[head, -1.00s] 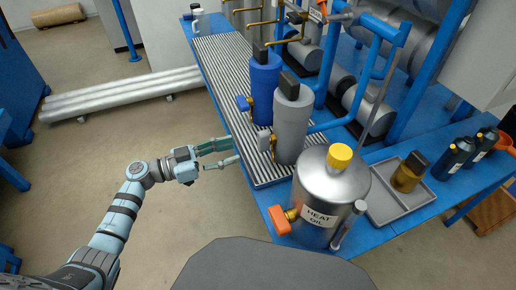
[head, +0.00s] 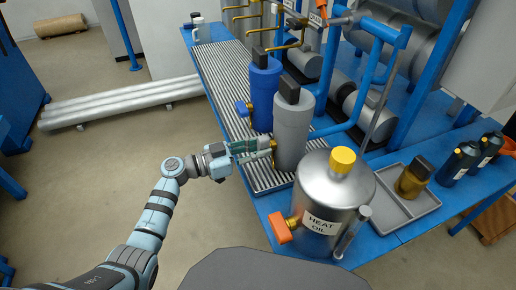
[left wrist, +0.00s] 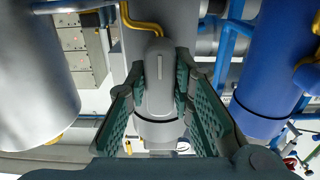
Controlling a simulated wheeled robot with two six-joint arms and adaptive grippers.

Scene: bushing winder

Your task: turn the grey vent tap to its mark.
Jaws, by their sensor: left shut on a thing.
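The grey vent tap (left wrist: 159,85) sits in the middle of the left wrist view, with a pale line along its grey handle. It is on the front of the grey cylinder (head: 293,130), by a brass pipe. My left gripper (head: 268,148) is shut on the tap, with a green-padded finger on each side of it in the left wrist view (left wrist: 159,95). In the head view the fingers hide most of the tap. I cannot make out the mark. My right gripper is not in view.
A blue cylinder (head: 265,95) with a blue tap (head: 242,107) stands just behind. A steel heat oil tank (head: 322,205) with an orange tap (head: 279,228) stands in front. A grey tray (head: 405,208) is at right.

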